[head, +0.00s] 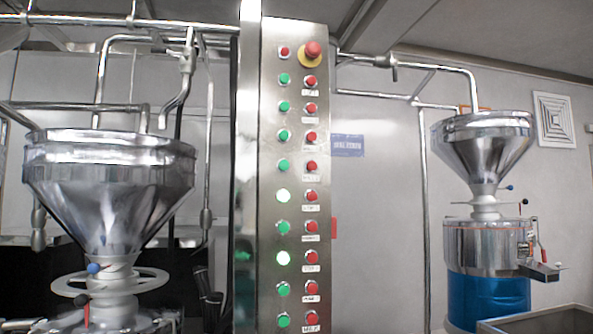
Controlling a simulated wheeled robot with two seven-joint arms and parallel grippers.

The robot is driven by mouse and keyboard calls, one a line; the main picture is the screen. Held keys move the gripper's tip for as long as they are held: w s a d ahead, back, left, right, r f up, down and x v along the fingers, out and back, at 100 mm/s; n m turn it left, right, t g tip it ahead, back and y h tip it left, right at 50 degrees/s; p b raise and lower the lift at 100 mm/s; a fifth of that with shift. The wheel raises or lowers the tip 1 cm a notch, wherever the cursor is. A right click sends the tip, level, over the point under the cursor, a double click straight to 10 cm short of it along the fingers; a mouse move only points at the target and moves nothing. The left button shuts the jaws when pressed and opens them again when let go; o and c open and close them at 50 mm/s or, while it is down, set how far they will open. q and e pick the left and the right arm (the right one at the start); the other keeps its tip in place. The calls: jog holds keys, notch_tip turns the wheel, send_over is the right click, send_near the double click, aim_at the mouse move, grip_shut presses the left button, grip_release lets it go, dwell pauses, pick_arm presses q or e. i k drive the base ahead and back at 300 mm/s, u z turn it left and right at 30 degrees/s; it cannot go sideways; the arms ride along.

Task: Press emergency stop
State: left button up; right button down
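The emergency stop (313,50) is a large red mushroom button on a yellow ring. It sits at the top right of a tall steel control panel (268,190) in the middle of the head view. Below it runs a column of small red buttons (311,167), with a column of green buttons (283,227) to the left. Two green buttons glow brightly. A small red button (284,51) tops the left column. Neither of my grippers is in view. Nothing covers the emergency stop.
A large steel hopper (110,190) stands at the left. Another hopper (484,150) sits over a grinder (485,248) with a blue base at the right. Steel pipes (440,60) run on both sides. The space before the panel looks clear.

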aim_at(313, 48)
jog(key=z, duration=0.45)
jog(key=k, duration=0.55)
jog(key=z, duration=0.7)
jog(key=i, duration=0.9)
jog(key=u, duration=0.6)
